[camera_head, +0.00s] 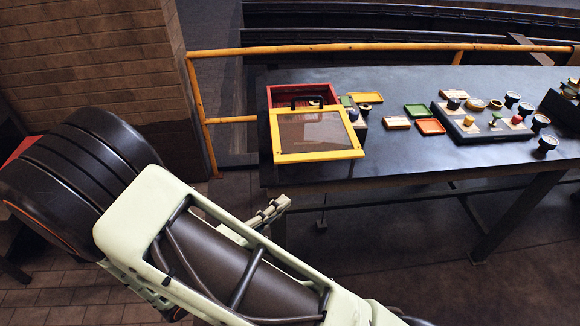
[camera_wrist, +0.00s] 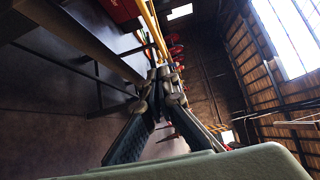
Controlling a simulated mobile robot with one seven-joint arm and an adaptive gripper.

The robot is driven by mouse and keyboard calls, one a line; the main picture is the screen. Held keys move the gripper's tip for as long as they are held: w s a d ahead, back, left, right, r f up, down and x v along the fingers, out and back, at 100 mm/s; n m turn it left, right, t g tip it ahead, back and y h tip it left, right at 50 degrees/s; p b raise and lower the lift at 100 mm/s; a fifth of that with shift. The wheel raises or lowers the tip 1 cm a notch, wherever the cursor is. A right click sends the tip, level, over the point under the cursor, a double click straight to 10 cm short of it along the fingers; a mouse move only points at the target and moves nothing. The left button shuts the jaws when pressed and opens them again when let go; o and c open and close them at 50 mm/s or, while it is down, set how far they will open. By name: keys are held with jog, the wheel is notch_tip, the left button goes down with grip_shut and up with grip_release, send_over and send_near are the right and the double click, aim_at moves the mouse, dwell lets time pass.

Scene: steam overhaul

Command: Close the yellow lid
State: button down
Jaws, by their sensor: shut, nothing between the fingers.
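The yellow lid (camera_head: 318,156) is a yellow frame around a brownish see-through panel. It stands open at the near left of the dark table, partly in front of a red box (camera_head: 275,95) whose inside shows behind it. A dark bar handle shows at the lid's far edge. In the wrist view my gripper (camera_wrist: 166,76) is shut and empty, its two dark fingers together. In the head view, light-coloured parts, perhaps my gripper, show beyond my arm, below the table's near left corner and apart from the lid.
The dark table (camera_head: 390,160) carries green, orange and yellow trays, a small block (camera_head: 397,122) and a control panel (camera_head: 466,127) with several knobs. A yellow rail (camera_head: 350,48) runs behind and left. Table legs stand below right. Floor in front of the table looks clear.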

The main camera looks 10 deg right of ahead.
aim_at(296, 146)
jog(key=shift+n+t, duration=0.4)
jog(key=shift+n, duration=0.2)
jog(key=shift+w+d+f+p, duration=0.1)
jog(key=shift+w+d+p, duration=0.15)
jog(key=shift+w+d, duration=1.25)
jog(key=shift+w+d+r+p, duration=0.1)
jog(key=shift+w+d+p, duration=0.35)
jog(key=shift+w, duration=1.8)
jog(key=shift+w+d+f+p, duration=0.1)
jog(key=shift+w+d, duration=1.1)
jog(key=shift+w, duration=0.7)
jog(key=w, duration=0.9)
jog(key=shift+w, duration=0.1)
jog(key=shift+p, duration=0.3)
